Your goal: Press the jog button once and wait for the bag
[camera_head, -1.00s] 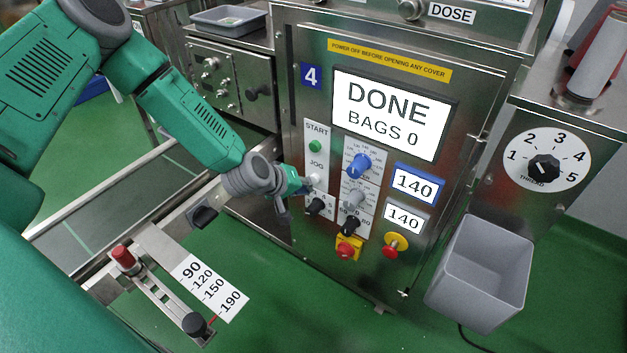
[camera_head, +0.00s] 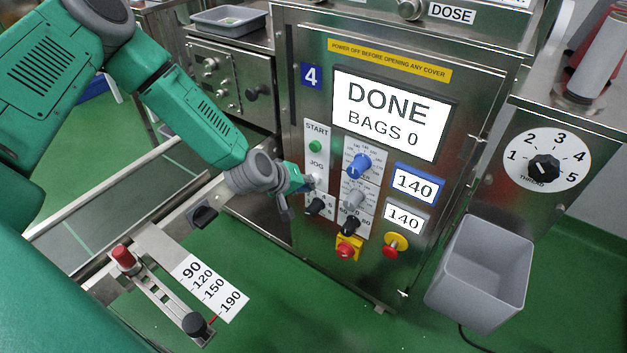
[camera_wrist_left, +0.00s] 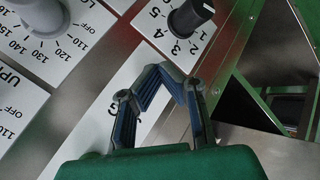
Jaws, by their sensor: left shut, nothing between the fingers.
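The jog button (camera_head: 314,180) is the pale round button under the JOG label on the white strip of the machine's front panel. My left gripper (camera_head: 303,188) is shut and empty, its tip at or just beside the jog button; I cannot tell whether it touches. In the left wrist view my left gripper (camera_wrist_left: 168,80) has its fingertips together over the white strip, and the button is hidden there. The screen (camera_head: 388,113) reads DONE, BAGS 0. No bag is visible. My right gripper is not in view.
A green start button (camera_head: 315,146) sits above. Blue knob (camera_head: 358,165), grey knob (camera_head: 354,195), black knob (camera_head: 316,206), red knob (camera_head: 347,248) and a red-yellow stop button (camera_head: 392,247) are close by. A conveyor (camera_head: 110,212) runs below my left arm. A grey bin (camera_head: 478,275) hangs at the right.

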